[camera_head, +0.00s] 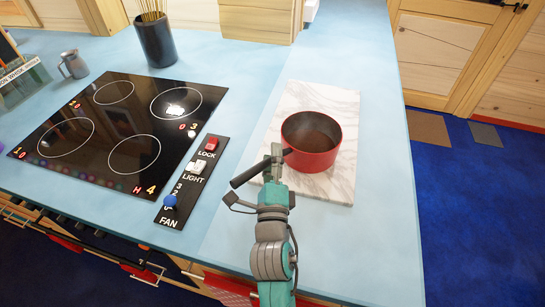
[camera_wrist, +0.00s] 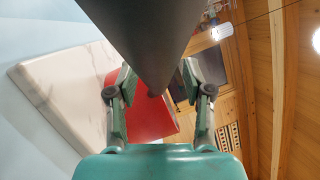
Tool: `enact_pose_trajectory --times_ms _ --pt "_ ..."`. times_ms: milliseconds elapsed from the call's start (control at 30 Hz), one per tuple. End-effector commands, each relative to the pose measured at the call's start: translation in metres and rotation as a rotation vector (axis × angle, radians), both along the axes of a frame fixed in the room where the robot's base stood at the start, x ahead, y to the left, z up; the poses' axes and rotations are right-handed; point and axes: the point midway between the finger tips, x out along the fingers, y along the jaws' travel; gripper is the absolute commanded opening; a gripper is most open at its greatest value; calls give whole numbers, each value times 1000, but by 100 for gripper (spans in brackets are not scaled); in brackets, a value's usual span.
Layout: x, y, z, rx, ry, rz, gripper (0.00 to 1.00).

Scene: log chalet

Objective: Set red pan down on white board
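The red pan (camera_head: 311,141) is upright over the middle of the white marbled board (camera_head: 333,100) in the head view. I cannot tell for sure whether its base touches the board. Its dark handle (camera_head: 248,173) points toward the lower left. My gripper (camera_head: 272,163) is at the handle near the pan's wall. In the wrist view the handle (camera_wrist: 145,30) fills the space between the two fingertips (camera_wrist: 155,75), and my gripper looks shut on it. The red pan wall (camera_wrist: 147,117) and the board (camera_wrist: 72,92) show behind.
The black cooktop (camera_head: 120,125) and a control strip (camera_head: 190,180) with knobs lie to the left. A dark utensil pot (camera_head: 155,42) and a small grey jug (camera_head: 73,66) stand farther back. Blue counter is clear in front and right of the board, up to its right edge.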

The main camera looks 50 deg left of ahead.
Motion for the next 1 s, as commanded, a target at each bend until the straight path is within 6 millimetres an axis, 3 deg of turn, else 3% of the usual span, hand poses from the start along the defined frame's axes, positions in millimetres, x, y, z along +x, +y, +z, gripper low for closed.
enact_pose_trajectory --times_ms 267,700,1000 --pt "-7 -7 -6 -5 7 0 51" --pt "-57 -60 -19 -3 2 1 51" --pt "-78 -83 -24 -2 1 -1 51"
